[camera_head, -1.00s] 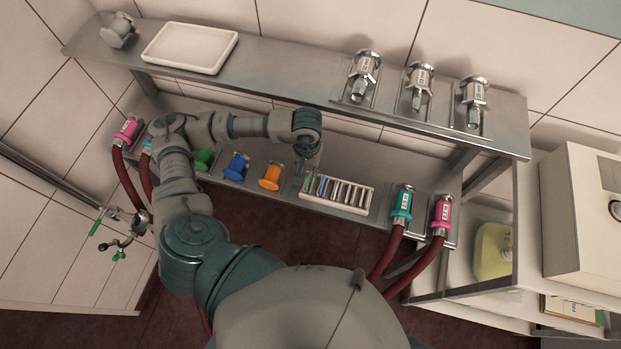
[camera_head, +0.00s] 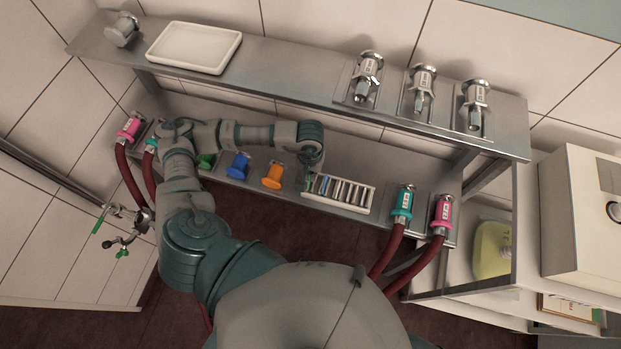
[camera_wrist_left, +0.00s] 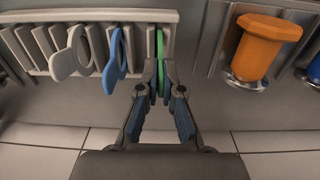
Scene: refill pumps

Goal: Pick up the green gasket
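The green gasket (camera_wrist_left: 169,73) stands edge-on at the right end of the white slotted rack (camera_wrist_left: 90,15) in the left wrist view. My left gripper (camera_wrist_left: 164,85) is open, with its two fingertips close on either side of the gasket; I cannot tell if they touch it. In the head view my left gripper (camera_head: 305,182) is at the left end of the rack (camera_head: 350,207), mostly hidden under its wrist. My right gripper is not in view.
Blue (camera_wrist_left: 112,60) and pale grey (camera_wrist_left: 70,55) gaskets stand beside the green one. An orange spool-shaped part (camera_wrist_left: 262,45) is to the right. A metal shelf (camera_head: 290,65) with a white tray (camera_head: 194,48) and several pumps runs above and behind the arm.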

